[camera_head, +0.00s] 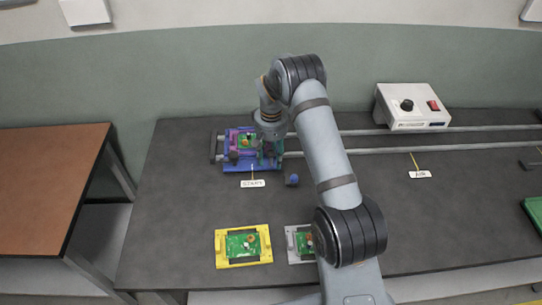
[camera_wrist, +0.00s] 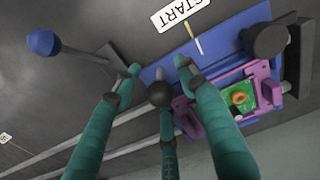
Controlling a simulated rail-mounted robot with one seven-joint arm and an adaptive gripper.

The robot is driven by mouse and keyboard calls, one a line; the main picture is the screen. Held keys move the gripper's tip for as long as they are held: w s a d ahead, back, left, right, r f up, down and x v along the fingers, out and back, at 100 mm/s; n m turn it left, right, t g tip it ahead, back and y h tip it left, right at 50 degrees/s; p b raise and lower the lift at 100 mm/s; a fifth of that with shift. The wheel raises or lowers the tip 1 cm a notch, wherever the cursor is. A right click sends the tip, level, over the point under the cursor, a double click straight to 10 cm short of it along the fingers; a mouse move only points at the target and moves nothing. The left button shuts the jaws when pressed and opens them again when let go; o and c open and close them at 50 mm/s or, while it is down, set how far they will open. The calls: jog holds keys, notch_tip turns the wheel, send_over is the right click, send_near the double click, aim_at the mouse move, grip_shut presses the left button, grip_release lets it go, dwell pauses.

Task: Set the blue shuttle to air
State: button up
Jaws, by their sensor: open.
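The blue shuttle (camera_head: 236,167) sits on the two rails at the START label (camera_head: 252,183). It carries a purple fixture (camera_head: 232,140) with a green board in it. In the wrist view the shuttle's blue plate (camera_wrist: 218,45) lies beyond my fingers, with the purple fixture (camera_wrist: 203,88) at right. My gripper (camera_head: 271,150) is over the shuttle's right end, its fingers low there. In the wrist view my teal fingers (camera_wrist: 155,68) are spread open, with a dark round knob (camera_wrist: 160,93) between them. Whether they touch it cannot be told. The AIR label (camera_head: 420,174) is far right.
The rails (camera_head: 370,151) run right past a white control box (camera_head: 411,107) with a red switch. A blue ball (camera_head: 292,180) on a thin rod stands right of START. Yellow (camera_head: 221,247) and grey (camera_head: 291,247) trays with green boards lie in front. A green object (camera_head: 535,214) is at the right edge.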

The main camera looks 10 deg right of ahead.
jog(key=shift+c, duration=1.4)
jog(key=c, duration=0.7)
grip_shut()
